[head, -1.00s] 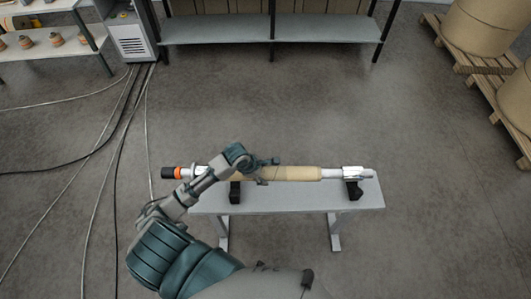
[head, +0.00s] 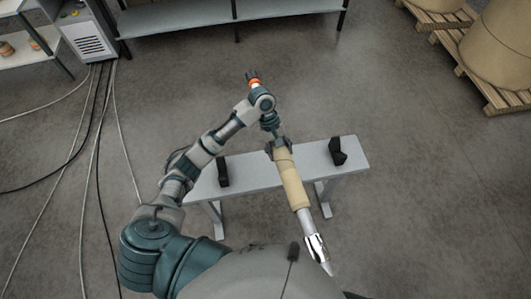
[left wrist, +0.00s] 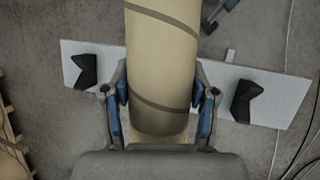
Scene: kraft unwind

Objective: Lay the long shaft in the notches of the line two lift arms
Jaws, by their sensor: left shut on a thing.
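My left gripper (head: 280,147) is shut around the tan kraft core (head: 291,180) on the long shaft. The shaft's bright metal end (head: 316,247) points toward my body at the lower right. In the left wrist view, the tan core (left wrist: 160,60) lies between the two blue-padded fingers (left wrist: 161,105). The shaft is off its two black rests and crosses over the bench. The lift arms cannot be made out in these views. My right gripper is not in view.
A grey bench (head: 245,177) carries two empty black notched rests (head: 222,172) (head: 338,152). Cables (head: 100,150) run over the floor at left. A rack (head: 180,18) stands at the back, and pallets with large rolls (head: 505,50) at right. Floor right of the bench is clear.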

